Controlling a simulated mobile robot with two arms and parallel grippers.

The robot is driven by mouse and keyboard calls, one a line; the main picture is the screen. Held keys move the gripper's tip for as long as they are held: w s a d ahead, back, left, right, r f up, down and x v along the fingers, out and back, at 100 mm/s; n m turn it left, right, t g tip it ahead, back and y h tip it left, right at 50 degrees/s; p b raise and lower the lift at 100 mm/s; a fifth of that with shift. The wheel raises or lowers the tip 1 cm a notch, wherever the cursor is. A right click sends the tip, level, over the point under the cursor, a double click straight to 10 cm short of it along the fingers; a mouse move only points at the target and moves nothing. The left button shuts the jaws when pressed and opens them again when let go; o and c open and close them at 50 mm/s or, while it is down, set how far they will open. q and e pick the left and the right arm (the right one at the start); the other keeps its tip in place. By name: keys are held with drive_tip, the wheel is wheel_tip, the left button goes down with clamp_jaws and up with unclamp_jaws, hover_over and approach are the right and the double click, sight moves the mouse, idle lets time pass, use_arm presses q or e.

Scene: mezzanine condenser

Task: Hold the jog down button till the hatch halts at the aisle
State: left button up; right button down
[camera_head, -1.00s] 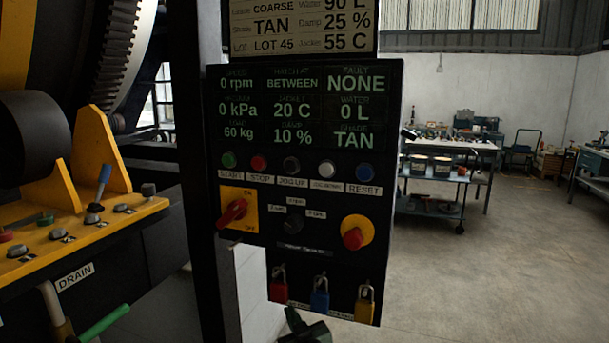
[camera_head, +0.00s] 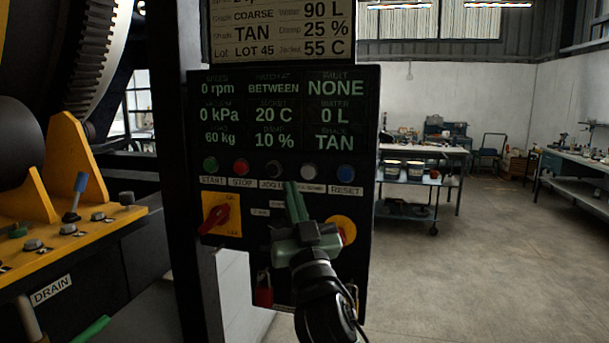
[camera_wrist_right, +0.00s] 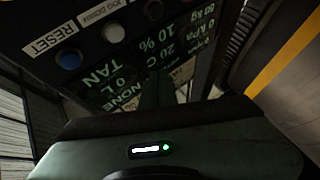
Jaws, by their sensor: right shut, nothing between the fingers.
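The white jog down button (camera_head: 308,171) is in the button row of the black control panel (camera_head: 373,120), between the black jog up button (camera_head: 274,168) and the blue reset button (camera_head: 345,172). In the right wrist view the white button (camera_wrist_right: 114,32) shows uncovered. My right gripper (camera_head: 294,190) is shut and empty. Its fingertips are just below the row, below and a little left of the white button, covering part of the labels. I cannot tell the gap to the panel. The display reads hatch at BETWEEN (camera_head: 273,89). My left gripper is not in view.
A red switch on a yellow plate (camera_head: 213,218) and a red-and-yellow stop knob (camera_head: 347,232) flank my right gripper. A red padlock (camera_head: 264,291) hangs below. The yellow machine console (camera_head: 70,245) is at the left. Open floor lies to the right.

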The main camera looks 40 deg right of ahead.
sight(308, 172)
drive_tip(key=shift+d+r, duration=0.1)
idle(0.3)
drive_tip(key=shift+w+d+b, duration=0.2)
drive_tip(key=shift+w+d, duration=1.2)
drive_tip(key=shift+d, duration=0.25)
drive_tip(key=shift+w+d+b, duration=0.15)
drive_tip(key=shift+w+d, duration=1.25)
drive_tip(key=shift+d, duration=0.25)
drive_tip(key=shift+w+d, duration=0.1)
drive_tip(key=shift+w+d, duration=0.2)
drive_tip(key=shift+d, duration=0.05)
drive_tip(key=shift+w+d, duration=0.25)
drive_tip(key=shift+d, duration=0.05)
idle(3.7)
